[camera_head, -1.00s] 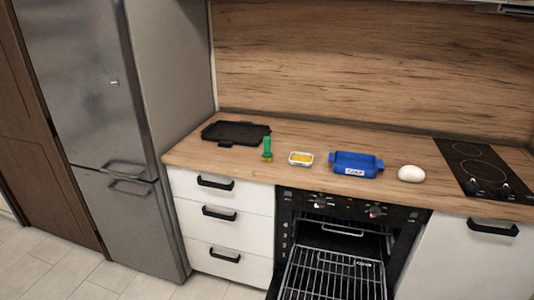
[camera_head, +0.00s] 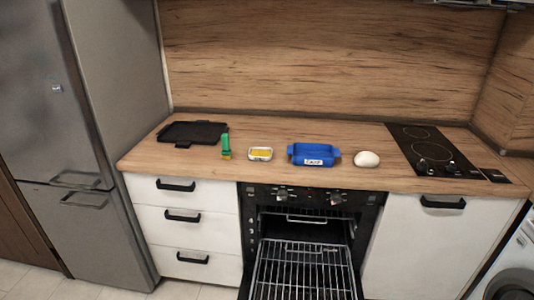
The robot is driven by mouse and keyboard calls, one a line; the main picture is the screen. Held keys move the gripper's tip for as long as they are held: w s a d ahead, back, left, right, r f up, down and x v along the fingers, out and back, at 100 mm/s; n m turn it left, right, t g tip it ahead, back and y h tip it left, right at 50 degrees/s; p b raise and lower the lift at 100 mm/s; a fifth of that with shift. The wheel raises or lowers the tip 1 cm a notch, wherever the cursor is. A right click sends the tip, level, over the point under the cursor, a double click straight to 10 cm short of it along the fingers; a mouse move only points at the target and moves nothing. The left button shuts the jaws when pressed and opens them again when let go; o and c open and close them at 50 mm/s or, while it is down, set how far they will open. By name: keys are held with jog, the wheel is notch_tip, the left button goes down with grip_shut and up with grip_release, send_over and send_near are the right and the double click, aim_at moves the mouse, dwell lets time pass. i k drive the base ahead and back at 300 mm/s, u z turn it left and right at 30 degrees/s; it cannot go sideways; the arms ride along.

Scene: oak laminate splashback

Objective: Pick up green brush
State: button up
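The green brush (camera_head: 225,146) is on the wooden counter (camera_head: 185,166), near its front edge. Its green handle is towards the top and a yellowish end is at the bottom. It sits between a black tray on its left and a small dish with yellow contents on its right. Nothing covers it. My gripper is not in this view.
The black tray (camera_head: 193,132), small yellow-filled dish (camera_head: 260,154), blue container (camera_head: 313,154) and white egg-shaped object (camera_head: 367,159) are on the counter. The oven (camera_head: 300,250) below stands open with its rack out. A black hob (camera_head: 432,150) is at the right and a fridge (camera_head: 85,140) at the left.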

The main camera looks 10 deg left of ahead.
aim_at(226, 154)
jog(key=z, duration=0.35)
jog(key=k, duration=0.15)
jog(key=u, duration=2.8)
jog(key=i, duration=1.3)
jog(key=z, duration=0.05)
